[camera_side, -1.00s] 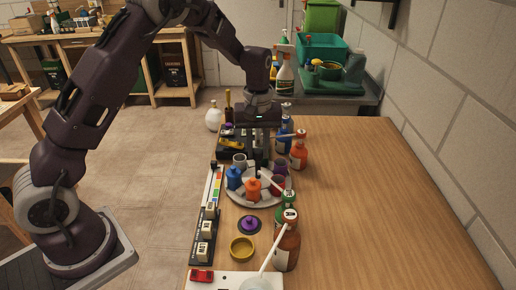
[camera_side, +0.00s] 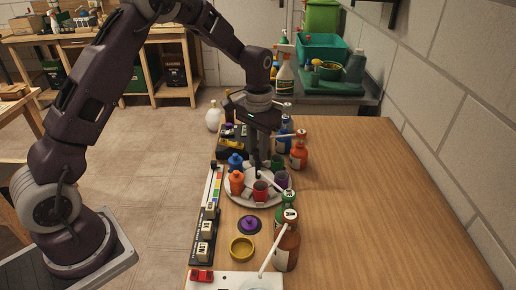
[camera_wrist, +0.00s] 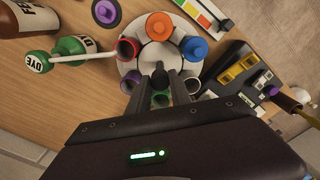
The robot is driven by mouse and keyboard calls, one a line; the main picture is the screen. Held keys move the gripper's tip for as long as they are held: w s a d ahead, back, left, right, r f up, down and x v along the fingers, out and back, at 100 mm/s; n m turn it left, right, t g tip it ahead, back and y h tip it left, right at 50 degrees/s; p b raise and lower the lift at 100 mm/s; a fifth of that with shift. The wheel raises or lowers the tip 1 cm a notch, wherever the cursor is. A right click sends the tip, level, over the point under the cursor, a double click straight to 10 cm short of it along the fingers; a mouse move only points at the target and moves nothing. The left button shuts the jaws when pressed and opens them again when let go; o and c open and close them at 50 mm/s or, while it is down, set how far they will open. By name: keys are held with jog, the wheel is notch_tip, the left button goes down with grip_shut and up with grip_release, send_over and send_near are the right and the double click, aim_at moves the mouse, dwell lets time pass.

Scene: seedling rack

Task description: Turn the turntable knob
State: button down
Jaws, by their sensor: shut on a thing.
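The white turntable (camera_side: 232,198) carries several coloured pots in a ring, including an orange one (camera_side: 237,183), a blue one (camera_side: 235,162), a dark red cup (camera_side: 261,191) and a purple cup (camera_side: 282,180). In the wrist view the turntable (camera_wrist: 142,30) lies beneath my fingers. The black knob (camera_wrist: 160,70) stands at its centre. My gripper (camera_side: 262,165) points down over that centre and is shut on the knob. In the wrist view my fingertips (camera_wrist: 160,80) meet at the knob, hiding part of it and of the pots behind.
Green (camera_side: 286,203) and brown (camera_side: 288,245) dye bottles with white sticks stand close in front. Orange (camera_side: 299,155) and blue bottles stand behind right. A colour strip (camera_side: 214,187) and labelled blocks (camera_side: 207,230) line the left edge. The table's right side is clear.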

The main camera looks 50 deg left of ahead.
jog(key=shift+m, duration=0.4)
jog(key=c, duration=1.2)
grip_release()
jog(key=shift+o, duration=0.2)
notch_tip(320, 180, up, 7)
jog(key=shift+r, duration=0.1)
